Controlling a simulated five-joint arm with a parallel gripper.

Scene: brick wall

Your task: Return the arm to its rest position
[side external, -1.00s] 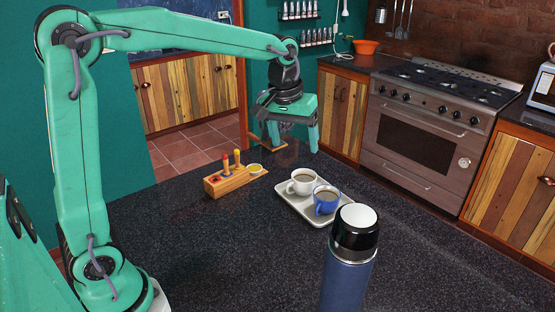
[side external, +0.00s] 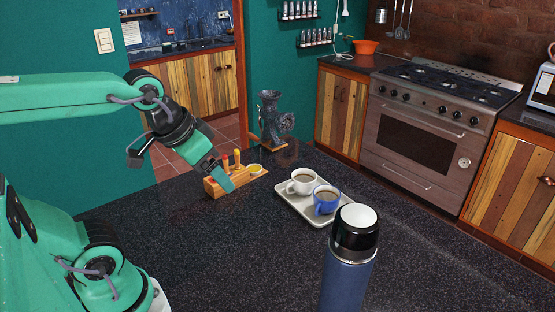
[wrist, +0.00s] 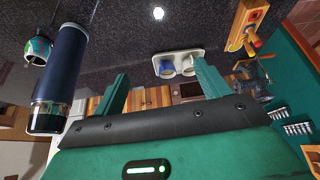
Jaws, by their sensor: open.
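My gripper (side external: 220,176) hangs in the air over the left part of the dark counter, tilted down to the right. In the side external view it overlaps the wooden block; I cannot tell how far apart they are. In the wrist view both green fingers (wrist: 162,84) stand wide apart with nothing between them. A grey tray (side external: 290,203) holds a white mug (side external: 301,186) and a blue mug (side external: 325,207), both with a brown drink; the tray also shows in the wrist view (wrist: 200,53).
A dark grinder-like device (side external: 270,120) stands behind. A tall blue flask (side external: 346,275) stands at the front. The counter's front left is clear.

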